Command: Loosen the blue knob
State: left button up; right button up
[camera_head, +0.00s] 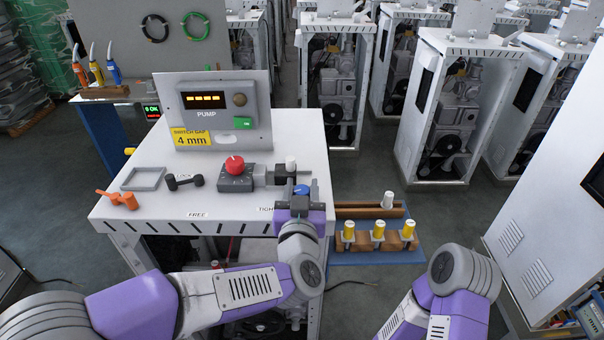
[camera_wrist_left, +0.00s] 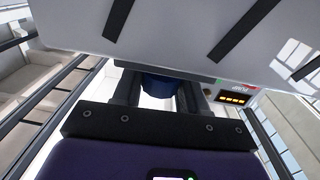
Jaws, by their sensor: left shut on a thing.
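The blue knob (camera_head: 303,188) sits at the front right of the white bench, beside a grey fitting with a white cap. It also shows dark blue in the left wrist view (camera_wrist_left: 158,86), between the two fingers. My left gripper (camera_head: 299,196) is shut on the blue knob, and my wrist partly hides it in the head view. My right arm comes in at the lower right, but its gripper is out of the picture.
A red knob (camera_head: 235,164) on a grey block stands left of the blue one. The pump panel (camera_head: 222,112) rises behind. FREE and TIGHT labels mark the bench's front edge. Yellow-capped bottles (camera_head: 379,229) stand in a wooden rack right of the bench.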

pick_arm(q)
jog(key=n+g+y+p, duration=0.1)
jog(key=n+y+p, duration=0.1)
jog(key=y, duration=0.3)
jog(key=n+g+y+p, duration=0.1)
jog(key=n+y+p, duration=0.2)
jog(key=n+y, duration=0.1)
jog(key=shift+d+r+y, duration=0.1)
jog(key=shift+y, duration=0.3)
jog(key=n+g+y+p, duration=0.3)
jog(key=n+y, duration=0.1)
jog(key=shift+g, duration=0.4)
jog(key=shift+n+g+y+p, duration=1.45)
jog(key=shift+n+g+y, duration=0.25)
jog(key=shift+g, duration=0.5)
jog(key=shift+a, duration=0.2)
jog(key=o, duration=1)
jog(key=shift+c, duration=0.2)
